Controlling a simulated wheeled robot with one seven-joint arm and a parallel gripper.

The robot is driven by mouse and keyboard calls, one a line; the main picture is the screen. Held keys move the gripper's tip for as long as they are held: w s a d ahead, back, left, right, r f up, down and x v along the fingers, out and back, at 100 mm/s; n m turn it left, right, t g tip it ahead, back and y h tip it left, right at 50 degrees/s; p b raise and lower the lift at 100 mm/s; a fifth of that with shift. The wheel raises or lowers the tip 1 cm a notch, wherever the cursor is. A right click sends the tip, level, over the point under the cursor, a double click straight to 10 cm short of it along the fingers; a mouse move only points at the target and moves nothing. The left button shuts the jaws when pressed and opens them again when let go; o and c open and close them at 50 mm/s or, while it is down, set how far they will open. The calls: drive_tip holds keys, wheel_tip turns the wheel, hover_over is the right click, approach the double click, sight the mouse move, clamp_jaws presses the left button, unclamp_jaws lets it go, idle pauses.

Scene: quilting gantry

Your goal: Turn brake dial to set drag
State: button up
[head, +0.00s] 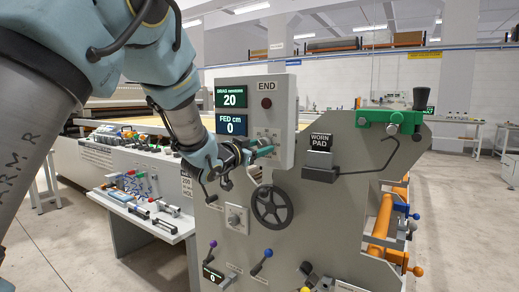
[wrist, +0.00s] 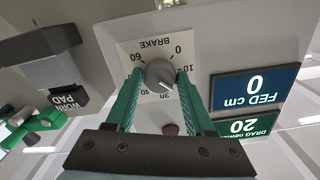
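The brake dial (wrist: 160,73) is a grey round knob on a white BRAKE plate (wrist: 128,52), upside down in the wrist view. Its white pointer mark points to the lower right, between 10 and 30. My gripper (wrist: 160,74) is open, with one green finger on each side of the knob; narrow gaps show between fingers and knob. In the head view my gripper (head: 262,152) is at the panel, hiding the knob and part of the plate (head: 268,132). The drag display (head: 231,99) reads 20.
The FED cm display (head: 230,126) reads 0. A red button (head: 266,102) sits above the brake plate. Below are a black handwheel (head: 272,206), another dial (head: 236,219) and coloured levers (head: 268,253). A WORN PAD box (head: 320,142) juts out to the right.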

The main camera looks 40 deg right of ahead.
drive_tip(key=o, duration=0.4)
drive_tip(key=shift+a, duration=0.1)
drive_tip(key=b+v, duration=0.3)
drive_tip(key=v, duration=0.7)
drive_tip(key=shift+s+a, duration=0.1)
drive_tip(key=shift+a, duration=0.2)
